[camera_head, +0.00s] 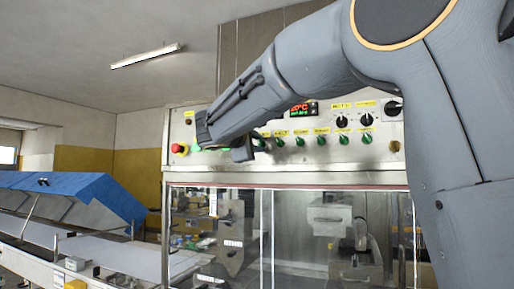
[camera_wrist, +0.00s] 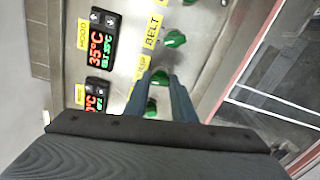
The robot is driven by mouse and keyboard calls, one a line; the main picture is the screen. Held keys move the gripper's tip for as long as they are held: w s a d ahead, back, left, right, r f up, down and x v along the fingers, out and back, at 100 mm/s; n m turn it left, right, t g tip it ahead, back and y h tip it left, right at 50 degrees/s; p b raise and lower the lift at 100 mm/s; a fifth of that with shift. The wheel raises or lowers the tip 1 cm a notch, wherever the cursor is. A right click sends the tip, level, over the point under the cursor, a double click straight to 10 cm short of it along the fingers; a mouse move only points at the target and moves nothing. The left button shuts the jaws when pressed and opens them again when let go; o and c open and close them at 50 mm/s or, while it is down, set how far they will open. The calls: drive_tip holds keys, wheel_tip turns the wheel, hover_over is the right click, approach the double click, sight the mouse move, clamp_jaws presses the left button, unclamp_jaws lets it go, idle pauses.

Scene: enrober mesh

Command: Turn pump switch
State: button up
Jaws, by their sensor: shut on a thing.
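The pump switch is a small green knob (camera_wrist: 159,77) on the steel control panel. In the wrist view it lies between my fingertips, beside a yellow label (camera_wrist: 142,68) that is partly hidden and ends in P. My gripper (camera_wrist: 159,84) is shut on this knob, with a finger on each side of it. In the head view my gripper (camera_head: 243,151) reaches the left part of the panel (camera_head: 375,155), and my arm hides much of that area, so the held knob cannot be made out there.
The green belt knob (camera_wrist: 175,39) sits close beyond my fingertips. Another green knob (camera_wrist: 151,105) lies nearer, partly behind the fingers. A red button (camera_head: 179,148) is at the panel's left. Glass doors (camera_head: 300,230) lie below, and a blue-hooded conveyor (camera_head: 75,195) stands left.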

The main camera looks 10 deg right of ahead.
drive_tip(key=shift+n, duration=1.9)
drive_tip(key=o, duration=1.1)
drive_tip(key=shift+c, duration=0.2)
drive_tip(key=shift+a, duration=0.1)
drive_tip(key=b+v, duration=0.2)
drive_tip(key=v, duration=0.5)
drive_tip(key=shift+s+a, duration=0.2)
drive_tip(key=shift+s, duration=0.1)
